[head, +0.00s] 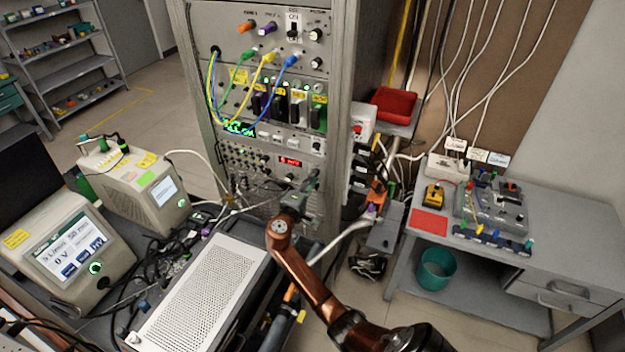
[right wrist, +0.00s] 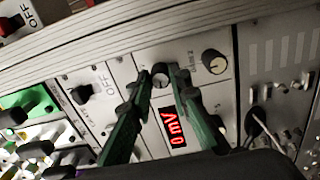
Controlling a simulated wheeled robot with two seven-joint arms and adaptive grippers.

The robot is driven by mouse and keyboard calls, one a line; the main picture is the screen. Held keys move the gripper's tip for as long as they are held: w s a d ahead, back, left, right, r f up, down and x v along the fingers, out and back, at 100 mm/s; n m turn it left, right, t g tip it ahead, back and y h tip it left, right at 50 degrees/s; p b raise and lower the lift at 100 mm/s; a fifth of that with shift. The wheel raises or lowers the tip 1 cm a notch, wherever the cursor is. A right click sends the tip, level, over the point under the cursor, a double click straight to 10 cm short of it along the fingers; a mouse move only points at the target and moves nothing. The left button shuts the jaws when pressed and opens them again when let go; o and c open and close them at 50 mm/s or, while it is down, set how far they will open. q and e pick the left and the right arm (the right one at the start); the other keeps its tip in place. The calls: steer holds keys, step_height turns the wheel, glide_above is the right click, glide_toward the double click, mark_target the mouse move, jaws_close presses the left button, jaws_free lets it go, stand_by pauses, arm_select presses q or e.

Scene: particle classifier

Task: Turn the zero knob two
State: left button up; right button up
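My right gripper (head: 306,190) is up against the front panel of the rack in the head view, partly hidden by its own wrist. In the right wrist view its two dark green fingers (right wrist: 164,76) stand a little apart, with their tips on either side of a small dark knob (right wrist: 160,74). A narrow gap seems to show beside the knob. A second knob (right wrist: 213,63), black with a pale face, sits just right of the fingers. A label lies between the two knobs; I cannot surely tell which knob it names. My left gripper is out of view.
A red display (right wrist: 173,127) showing 0 mV sits between the fingers, below the knob. A switch knob marked OFF (right wrist: 82,94) is to the left. In the head view, cables (head: 268,75) loop across the rack, and a perforated white box (head: 200,290) stands in front.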

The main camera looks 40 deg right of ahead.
steer(key=o, duration=0.5)
steer(key=shift+c, duration=0.2)
steer(key=v, duration=1.2)
